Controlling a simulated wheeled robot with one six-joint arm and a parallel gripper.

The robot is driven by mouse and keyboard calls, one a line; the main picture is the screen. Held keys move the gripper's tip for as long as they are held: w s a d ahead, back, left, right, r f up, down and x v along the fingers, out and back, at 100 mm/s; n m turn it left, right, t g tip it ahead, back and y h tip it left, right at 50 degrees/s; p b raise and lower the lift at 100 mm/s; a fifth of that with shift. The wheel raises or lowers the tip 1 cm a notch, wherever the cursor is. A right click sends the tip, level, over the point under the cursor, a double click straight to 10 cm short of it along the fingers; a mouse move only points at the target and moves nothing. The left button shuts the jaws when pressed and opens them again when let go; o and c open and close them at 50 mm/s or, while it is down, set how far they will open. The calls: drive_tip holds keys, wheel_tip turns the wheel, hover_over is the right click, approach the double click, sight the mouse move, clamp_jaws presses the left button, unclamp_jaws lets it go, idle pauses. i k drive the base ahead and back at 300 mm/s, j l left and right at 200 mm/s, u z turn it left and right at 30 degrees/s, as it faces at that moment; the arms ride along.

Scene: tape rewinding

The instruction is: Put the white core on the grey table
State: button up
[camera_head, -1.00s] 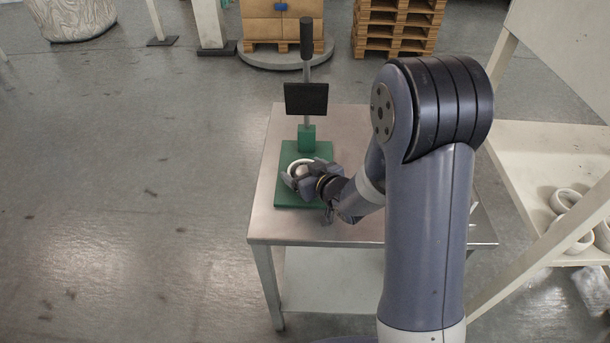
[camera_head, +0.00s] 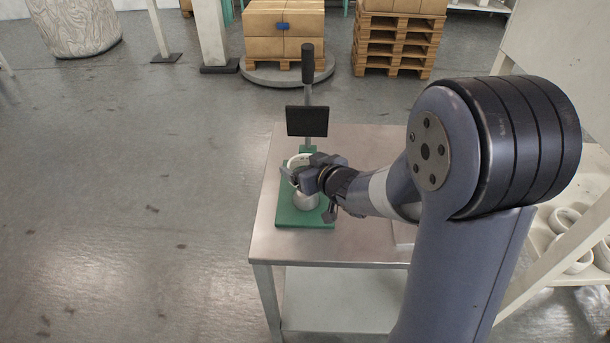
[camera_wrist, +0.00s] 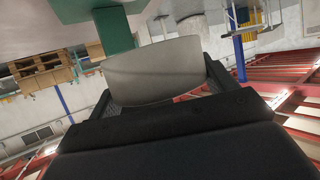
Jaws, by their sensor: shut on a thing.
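The white core (camera_head: 297,160) is a short white ring, partly hidden behind my gripper. My gripper (camera_head: 306,180) is shut on it, above the green base of the stand on the grey table (camera_head: 345,247). In the wrist view the core (camera_wrist: 155,70) shows as a curved pale wall between my two fingers. The green stand (camera_head: 286,214) has a round silver piece (camera_head: 306,201) on its base, just below my gripper. I cannot tell if the core is clear of that piece.
The stand's upright carries a black plate (camera_head: 307,121) and a black handle (camera_head: 307,62) behind my gripper. The table top is bare at its front and left. A shelf on the right holds several white rings (camera_head: 570,254). Boxes (camera_head: 283,30) and pallets stand at the back.

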sight(380, 165)
drive_tip(key=k+l, duration=0.8)
